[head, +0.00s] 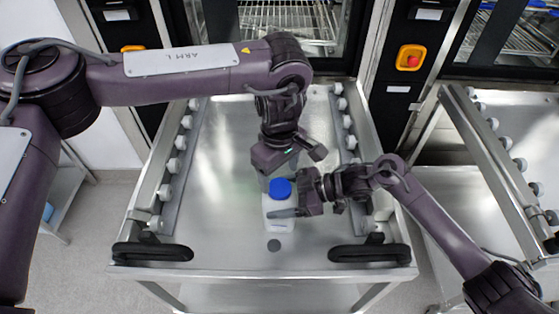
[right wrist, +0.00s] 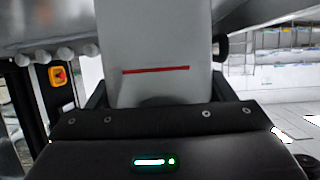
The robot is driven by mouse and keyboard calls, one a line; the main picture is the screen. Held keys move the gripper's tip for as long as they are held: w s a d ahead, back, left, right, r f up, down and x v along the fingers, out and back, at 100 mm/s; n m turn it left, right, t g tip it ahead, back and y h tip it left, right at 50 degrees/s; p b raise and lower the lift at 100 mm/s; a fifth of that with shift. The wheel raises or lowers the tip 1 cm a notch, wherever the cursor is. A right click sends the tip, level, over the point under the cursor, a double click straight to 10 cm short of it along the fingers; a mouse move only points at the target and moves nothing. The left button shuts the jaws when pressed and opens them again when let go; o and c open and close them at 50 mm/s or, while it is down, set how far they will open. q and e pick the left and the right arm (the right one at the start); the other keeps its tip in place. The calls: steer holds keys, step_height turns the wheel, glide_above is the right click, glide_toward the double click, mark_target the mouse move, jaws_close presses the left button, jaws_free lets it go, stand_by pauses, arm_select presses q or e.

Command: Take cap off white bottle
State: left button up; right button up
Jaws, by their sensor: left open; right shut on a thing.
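A white bottle (head: 279,222) with a blue cap (head: 280,188) stands on the steel cart top. The cap is on the bottle. My right gripper (head: 285,206) is shut on the bottle's body from the right, below the cap. In the right wrist view the pale bottle (right wrist: 150,50), with a red line on it, fills the space in front of the gripper. My left gripper (head: 283,172) is open, just above and behind the blue cap. Whether its fingers touch the cap cannot be seen.
The steel cart (head: 215,215) has white rollers along both sides and two black handles (head: 153,251) at its front. Washer machines stand behind it, with an orange-and-red stop switch (head: 411,58). A second roller cart (head: 490,140) is at the right. The cart's left half is clear.

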mark_target(279, 187)
arm_select(q)
steer(key=shift+f, duration=2.1)
steer(key=shift+c, duration=0.2)
steer(key=c, duration=1)
steer(key=n, duration=0.4)
steer(key=shift+n, duration=0.3)
steer(key=n, duration=0.4)
steer(key=shift+n, duration=0.3)
steer(key=n, duration=0.7)
steer(key=shift+n, duration=0.4)
steer(key=shift+r, duration=0.1)
steer(key=o, duration=1.1)
